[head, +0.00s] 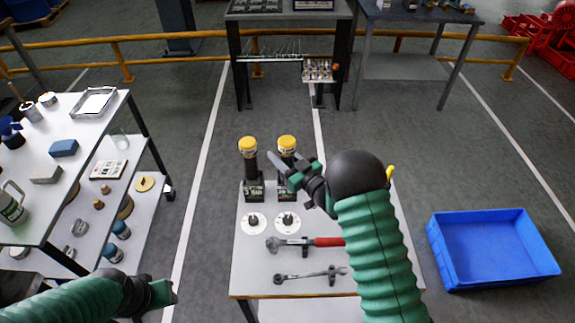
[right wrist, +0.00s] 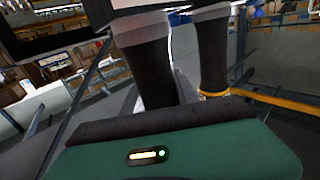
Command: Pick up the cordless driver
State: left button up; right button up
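I cannot clearly make out a cordless driver. Two dark upright tools with yellow caps stand on the grey table, the left one (head: 248,154) in full view and the right one (head: 287,145) partly behind my gripper. Each has a black labelled block at its foot. A small yellow piece (head: 390,172) shows behind my right wrist; the rest of it is hidden. My right gripper (head: 292,172) is above the table, in front of the right tool, with its fingers apart and nothing seen between them. My left gripper (head: 162,293) is low at the left, its fingers unclear.
The grey table (head: 250,280) also bears two white discs (head: 253,223), a red-handled wrench (head: 310,243) and a smaller wrench (head: 310,275). A blue crate (head: 490,285) lies on the floor at right. A loaded shelf table (head: 90,135) stands at left.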

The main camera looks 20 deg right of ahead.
jog(key=shift+a, duration=0.2)
jog(key=c, duration=0.5)
grip_shut()
jog(key=shift+d, duration=0.15)
jog(key=shift+d, duration=0.15)
